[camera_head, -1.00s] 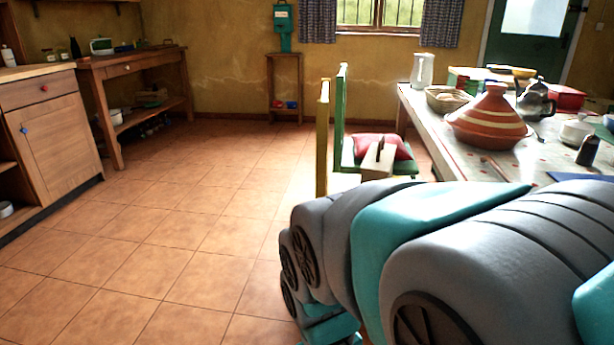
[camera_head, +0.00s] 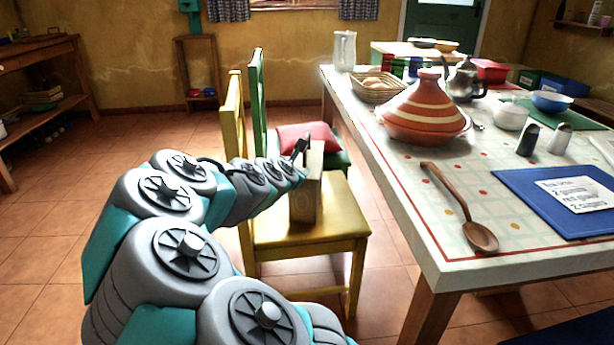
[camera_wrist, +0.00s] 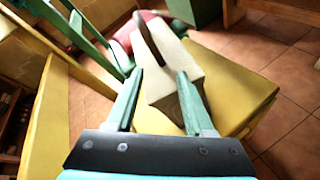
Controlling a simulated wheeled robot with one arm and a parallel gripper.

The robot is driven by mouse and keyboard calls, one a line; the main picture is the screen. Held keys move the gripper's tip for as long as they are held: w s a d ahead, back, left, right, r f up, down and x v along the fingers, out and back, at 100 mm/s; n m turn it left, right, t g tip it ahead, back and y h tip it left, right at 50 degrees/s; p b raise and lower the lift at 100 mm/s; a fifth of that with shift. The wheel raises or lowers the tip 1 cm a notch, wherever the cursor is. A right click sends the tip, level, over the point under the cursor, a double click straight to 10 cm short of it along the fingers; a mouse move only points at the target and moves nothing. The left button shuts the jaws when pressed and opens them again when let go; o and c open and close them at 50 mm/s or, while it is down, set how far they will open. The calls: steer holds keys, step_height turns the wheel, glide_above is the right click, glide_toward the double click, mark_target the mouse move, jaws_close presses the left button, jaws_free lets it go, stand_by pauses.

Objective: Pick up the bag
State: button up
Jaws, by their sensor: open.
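The bag (camera_head: 307,195) is a pale beige block-like bag with a dark handle. It stands upright on the seat of a yellow chair (camera_head: 340,215). In the wrist view the bag (camera_wrist: 172,66) is straight ahead, its handle at the top. My gripper (camera_wrist: 160,73) is open, with one green finger on each side of the near part of the bag. I cannot tell whether the fingers touch it. In the head view my arm reaches to the bag from the left, and the fingers are not clearly seen there.
A green chair (camera_head: 257,95) with a red cushion (camera_head: 305,138) stands just behind the yellow chair. The table (camera_head: 455,262) at the right holds a tagine (camera_head: 424,115), a wooden spoon (camera_head: 470,225) and a blue board (camera_head: 530,215). Open tiled floor lies at the left.

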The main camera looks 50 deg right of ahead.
mark_target(307, 136)
steer(key=d+n, duration=0.1)
steer(key=n, duration=0.1)
steer(key=w+d+r+n+t, duration=0.1)
steer(key=d+n, duration=0.1)
steer(key=w+d+r+n+t, duration=0.1)
steer(key=d+n, duration=0.1)
steer(key=shift+w+d+h+p, duration=0.1)
steer(key=shift+h+p, duration=0.2)
steer(key=shift+h, duration=0.1)
steer(key=shift+w+d+r+n+t, duration=0.15)
steer(key=shift+w+d+n+t, duration=0.25)
steer(key=shift+n, duration=0.4)
steer(key=shift+r+p+x, duration=0.15)
steer(key=shift+p+x, duration=0.15)
steer(key=shift+x, duration=1.6)
steer(key=shift+r+p+x, duration=0.15)
steer(key=shift+p+x, duration=0.15)
steer(key=shift+x, duration=1.6)
steer(key=shift+w+a, duration=0.1)
steer(key=shift+w, duration=0.05)
jaws_close()
